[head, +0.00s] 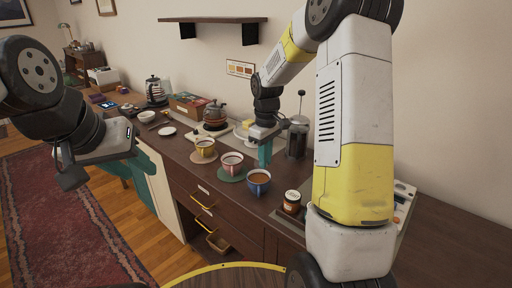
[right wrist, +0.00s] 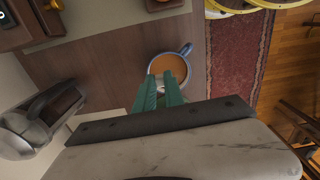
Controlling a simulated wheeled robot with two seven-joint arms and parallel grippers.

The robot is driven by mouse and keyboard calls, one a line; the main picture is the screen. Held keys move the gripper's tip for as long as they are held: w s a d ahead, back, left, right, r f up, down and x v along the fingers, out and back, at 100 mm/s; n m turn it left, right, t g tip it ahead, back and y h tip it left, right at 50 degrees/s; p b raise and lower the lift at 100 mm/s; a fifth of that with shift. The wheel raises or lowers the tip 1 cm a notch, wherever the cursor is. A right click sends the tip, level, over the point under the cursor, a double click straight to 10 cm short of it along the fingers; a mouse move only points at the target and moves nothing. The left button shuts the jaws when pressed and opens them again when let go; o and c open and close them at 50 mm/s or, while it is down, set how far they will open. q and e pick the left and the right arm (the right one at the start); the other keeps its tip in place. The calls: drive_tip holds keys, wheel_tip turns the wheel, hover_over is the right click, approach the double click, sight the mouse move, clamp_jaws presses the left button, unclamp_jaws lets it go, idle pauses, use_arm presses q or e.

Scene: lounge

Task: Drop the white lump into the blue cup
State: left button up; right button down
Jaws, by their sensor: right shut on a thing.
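The blue cup (head: 258,188) stands upright on the dark counter, filled with a brown drink; it also shows in the right wrist view (right wrist: 187,48), just beyond my fingertips. My right gripper (head: 265,160) points down above and close to the blue cup, its teal fingers (right wrist: 160,82) shut on a small white lump (right wrist: 160,89). Only a bit of the lump shows between the fingers in the right wrist view; it is hidden in the head view. My left gripper (head: 98,168) hangs at the left, away from the counter; its jaw opening is not clear.
A pink cup (head: 232,159) and a yellow cup (head: 205,145) stand left of the blue cup. A drawer (head: 222,242) is open below the counter.

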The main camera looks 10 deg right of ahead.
drive_tip(key=shift+f, duration=1.85)
drive_tip(key=c, duration=1.4)
unclamp_jaws()
drive_tip(key=shift+o, duration=0.2)
drive_tip(key=shift+r, duration=3.9)
drive_tip(key=shift+r, duration=0.1)
